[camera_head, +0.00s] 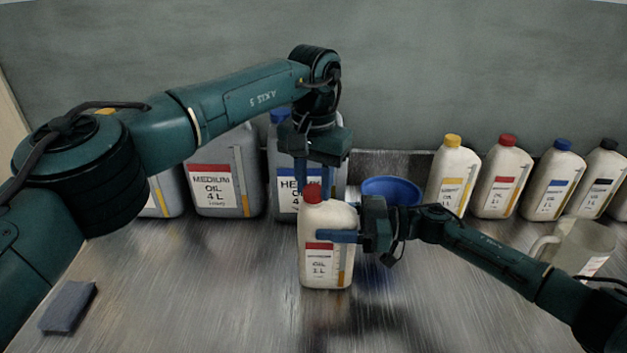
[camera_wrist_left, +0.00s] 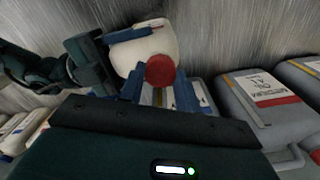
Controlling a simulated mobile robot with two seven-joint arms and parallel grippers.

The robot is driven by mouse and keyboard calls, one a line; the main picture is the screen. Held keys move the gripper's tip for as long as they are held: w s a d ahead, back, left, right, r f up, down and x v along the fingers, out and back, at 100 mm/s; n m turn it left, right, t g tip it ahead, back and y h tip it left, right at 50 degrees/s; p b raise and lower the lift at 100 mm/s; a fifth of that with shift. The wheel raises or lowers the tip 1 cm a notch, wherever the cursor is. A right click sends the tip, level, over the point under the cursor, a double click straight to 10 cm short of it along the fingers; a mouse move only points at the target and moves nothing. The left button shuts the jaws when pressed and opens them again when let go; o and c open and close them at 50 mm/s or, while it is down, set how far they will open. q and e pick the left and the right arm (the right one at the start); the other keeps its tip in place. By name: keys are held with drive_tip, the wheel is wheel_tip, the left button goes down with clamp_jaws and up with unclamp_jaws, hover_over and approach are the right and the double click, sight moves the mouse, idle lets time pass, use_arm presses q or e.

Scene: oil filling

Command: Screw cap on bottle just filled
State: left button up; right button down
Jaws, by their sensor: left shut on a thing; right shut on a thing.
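A cream bottle with a red label (camera_head: 326,268) stands upright on the metal table in the middle of the head view. Its red cap (camera_head: 312,193) is at the bottle's mouth. My left gripper (camera_head: 314,185) comes down from above and is shut on the red cap. My right gripper (camera_head: 335,237) comes in from the right and is shut on the bottle's body below the neck. In the left wrist view the red cap (camera_wrist_left: 160,70) shows between the left fingertips, over the bottle (camera_wrist_left: 143,45). I cannot tell how far the cap is seated.
Large grey oil containers (camera_head: 212,185) stand behind at the left. A blue funnel or bowl (camera_head: 392,187) is behind the right gripper. Several small capped bottles (camera_head: 502,180) line the back right, with a clear jug (camera_head: 582,245) near them.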

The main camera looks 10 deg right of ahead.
use_arm(q)
drive_tip(key=shift+m, duration=0.3)
drive_tip(key=o, duration=0.9)
drive_tip(key=shift+r, duration=0.1)
drive_tip(key=shift+r, duration=2.15)
